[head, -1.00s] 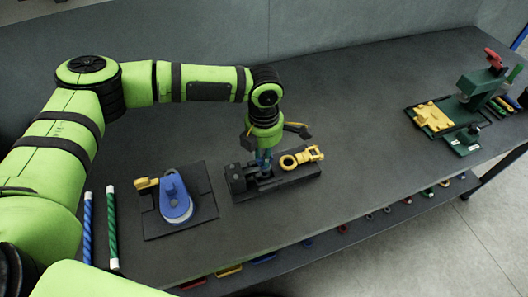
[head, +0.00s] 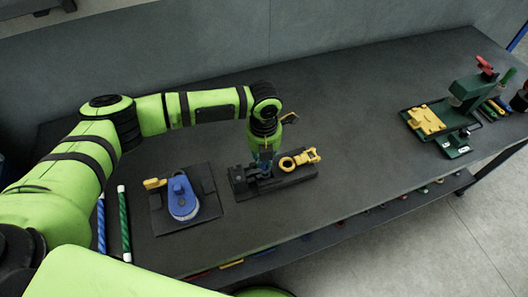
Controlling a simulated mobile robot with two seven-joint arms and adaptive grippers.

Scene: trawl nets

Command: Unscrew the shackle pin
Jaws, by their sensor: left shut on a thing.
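A black fixture (head: 293,180) stands on the bench near the middle, with a dark clamp block at its left end. A small blue piece (head: 265,156), apparently the shackle pin, stands upright at that block. A yellow ring-ended fitting (head: 299,160) lies on the fixture just right of it. My left gripper (head: 264,150) points down over the block and is shut on the blue piece. Its fingertips and the shackle body are too small and partly hidden to make out. My right gripper is not in view.
Left of the fixture, a blue block (head: 183,200) with a yellow part sits on a dark plate. A green press (head: 470,90) with a yellow piece (head: 425,120) stands at the far right. The bench between is clear.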

